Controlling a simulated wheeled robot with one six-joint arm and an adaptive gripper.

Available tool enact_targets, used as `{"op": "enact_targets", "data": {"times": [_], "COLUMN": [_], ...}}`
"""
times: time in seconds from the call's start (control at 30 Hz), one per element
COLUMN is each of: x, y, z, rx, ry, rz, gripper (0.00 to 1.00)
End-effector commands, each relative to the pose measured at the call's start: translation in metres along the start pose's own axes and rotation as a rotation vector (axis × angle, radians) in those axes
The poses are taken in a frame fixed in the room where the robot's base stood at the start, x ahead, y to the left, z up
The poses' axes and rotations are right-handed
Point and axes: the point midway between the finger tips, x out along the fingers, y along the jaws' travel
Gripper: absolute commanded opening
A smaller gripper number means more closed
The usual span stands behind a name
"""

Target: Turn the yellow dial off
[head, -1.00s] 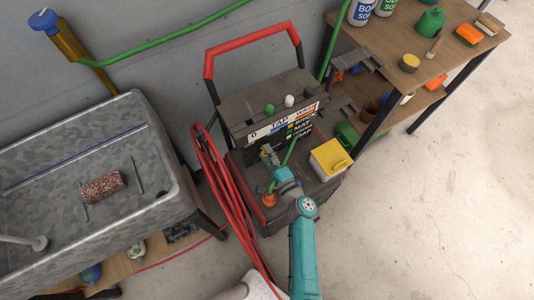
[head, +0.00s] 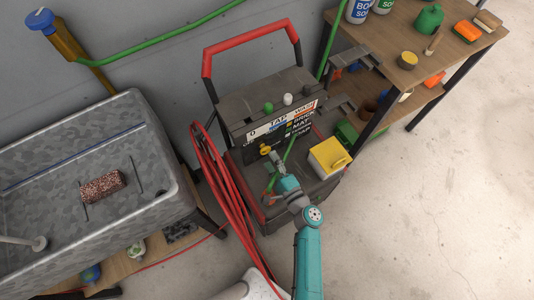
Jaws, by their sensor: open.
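The yellow dial (head: 265,149) is on the front of the dark pressure-washer machine (head: 250,104), at the left under its white label strip. It is small, and I cannot tell which mark it points at. My gripper (head: 274,158) is open and empty, just below and right of the dial in the head view. It looks apart from the dial, with a small gap between them. The label strip reads "TAP" and "WASH", with a "0" at its left end.
A red hose (head: 222,195) hangs on the machine's left side. A yellow-lidded white container (head: 328,160) sits on its base at the right. A grey sink (head: 60,215) stands at left and a wooden shelf table (head: 455,55) at upper right. The floor at right is clear.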

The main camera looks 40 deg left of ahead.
Motion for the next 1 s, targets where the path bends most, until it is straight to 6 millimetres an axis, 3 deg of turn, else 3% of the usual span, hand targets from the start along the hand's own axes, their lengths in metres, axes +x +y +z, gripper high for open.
{"op": "enact_targets", "data": {"times": [0.2, 0.4, 1.0], "x": [-0.045, -0.071, -0.080], "y": [0.001, 0.000, 0.000], "z": [-0.001, -0.001, 0.000], "rx": [0.001, 0.001, 0.000], "ry": [0.004, 0.003, 0.000], "rz": [0.000, 0.000, 0.001], "gripper": [0.65, 0.65, 0.65]}}
